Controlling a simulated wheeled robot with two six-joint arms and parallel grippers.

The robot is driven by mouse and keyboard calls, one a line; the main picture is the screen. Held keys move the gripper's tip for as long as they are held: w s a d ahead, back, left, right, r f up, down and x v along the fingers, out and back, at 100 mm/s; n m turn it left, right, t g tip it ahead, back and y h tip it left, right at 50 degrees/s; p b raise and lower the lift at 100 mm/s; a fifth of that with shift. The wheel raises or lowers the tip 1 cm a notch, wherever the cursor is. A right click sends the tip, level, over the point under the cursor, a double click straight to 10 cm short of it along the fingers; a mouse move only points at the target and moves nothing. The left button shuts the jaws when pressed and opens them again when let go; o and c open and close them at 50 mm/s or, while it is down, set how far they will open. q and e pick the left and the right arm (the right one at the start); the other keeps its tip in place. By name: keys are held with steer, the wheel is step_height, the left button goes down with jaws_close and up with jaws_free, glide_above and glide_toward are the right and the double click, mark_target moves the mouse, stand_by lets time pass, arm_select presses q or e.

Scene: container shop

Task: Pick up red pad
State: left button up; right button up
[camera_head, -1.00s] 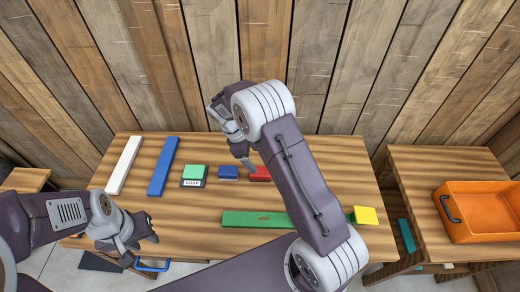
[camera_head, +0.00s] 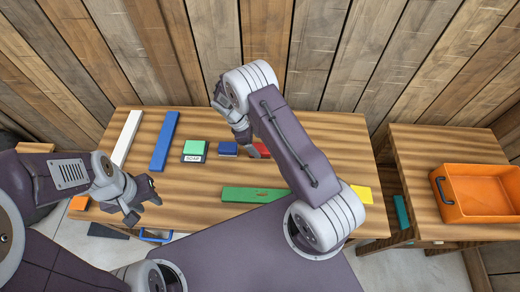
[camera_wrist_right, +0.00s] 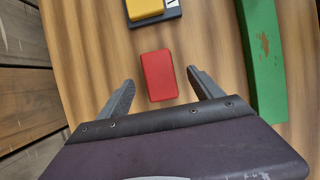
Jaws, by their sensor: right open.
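The red pad (camera_head: 260,150) lies flat on the wooden table, partly hidden behind my right arm in the head view. In the right wrist view the red pad (camera_wrist_right: 159,75) sits between the two spread fingers, near their tips. My right gripper (camera_wrist_right: 161,78) is open and holds nothing; the pad stands apart from both fingers. In the head view the right gripper (camera_head: 243,134) is right beside the pad. My left gripper (camera_head: 145,202) is open and empty over the table's front left.
A blue pad (camera_head: 228,149) and a green pad on a SOAP block (camera_head: 195,148) lie left. A long green bar (camera_head: 250,195) lies in front. In the wrist view a yellow pad (camera_wrist_right: 144,8) sits on a dark block. An orange crate (camera_head: 480,190) stands on the right table (camera_head: 430,145).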

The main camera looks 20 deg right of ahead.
mark_target(260, 148)
steer(key=p+x, duration=0.1)
steer(key=x, duration=0.3)
steer(key=shift+w+f, duration=0.1)
steer(key=shift+f, duration=0.05)
steer(key=shift+w+f, duration=0.1)
steer(key=shift+f, duration=0.1)
steer(key=shift+r, duration=0.1)
steer(key=c, duration=1.5)
steer(key=shift+r, duration=0.1)
steer(key=shift+r, duration=0.25)
step_height(260, 148, up, 3)
steer(key=shift+r+b, duration=0.15)
steer(key=shift+b, duration=0.45)
steer(key=s+d+r, duration=0.1)
steer(key=s+r, duration=0.1)
steer(key=s, duration=0.1)
steer(key=s+d+r+b, duration=0.1)
steer(key=s+d+r, duration=0.1)
steer(key=s, duration=0.2)
steer(key=s+d+r, duration=0.1)
steer(key=s+r, duration=0.2)
steer(key=s, duration=0.1)
steer(key=shift+d, duration=0.2)
